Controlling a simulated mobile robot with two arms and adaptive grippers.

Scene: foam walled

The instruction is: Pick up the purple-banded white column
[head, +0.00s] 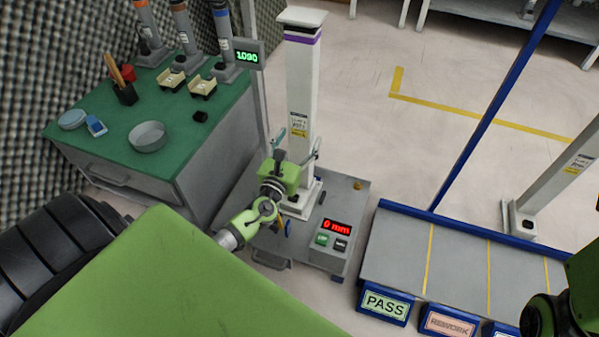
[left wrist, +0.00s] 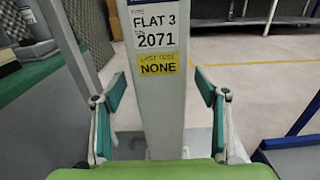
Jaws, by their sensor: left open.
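The purple-banded white column (head: 302,85) stands upright on a grey wheeled stand (head: 345,200). A purple band rings it just below its flat top. In the left wrist view the column (left wrist: 158,110) fills the middle, with a label reading FLAT 3, 2071 and LAST TEST NONE. My left gripper (head: 298,146) is open at the column's lower part. In the left wrist view its teal-padded fingers (left wrist: 160,92) stand on either side of the column, with a gap on both sides. A green and black part of my right arm shows at the lower right; its gripper is out of view.
The stand has a 0 mm display (head: 337,227). At left is a green-topped bench (head: 190,135) with a round dish (head: 149,137) and several banded columns. At right are blue-edged lanes (head: 395,245) with PASS and REWORK signs, and another white column (head: 560,180).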

